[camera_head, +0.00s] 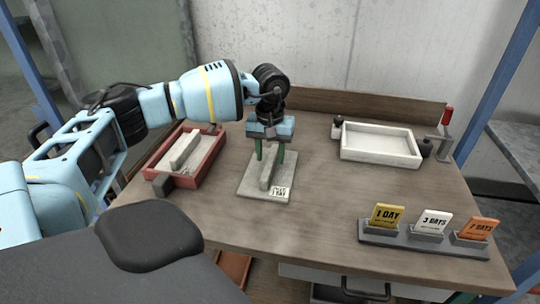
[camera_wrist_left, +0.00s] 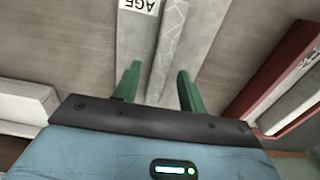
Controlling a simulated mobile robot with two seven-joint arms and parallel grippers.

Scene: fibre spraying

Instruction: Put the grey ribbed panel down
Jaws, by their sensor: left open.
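The grey ribbed panel (camera_head: 252,189) lies flat on the wooden table, with a raised rib along it and a white printed label at its near end. It also shows in the left wrist view (camera_wrist_left: 133,40), with part of the label at the top edge. My left gripper (camera_head: 270,155) is over the panel's far part, pointing down. Its green fingers are open, one on each side of the rib, with a gap visible between them in the left wrist view (camera_wrist_left: 157,82). The far end of the panel is hidden by the gripper. My right gripper is not in view.
A red tray (camera_head: 211,160) holding a similar grey ribbed piece (camera_head: 184,151) stands left of the panel. A white tray (camera_head: 382,156) stands at the back right. A rack (camera_head: 405,238) holds yellow, white and orange day cards at the front right. The table's middle is clear.

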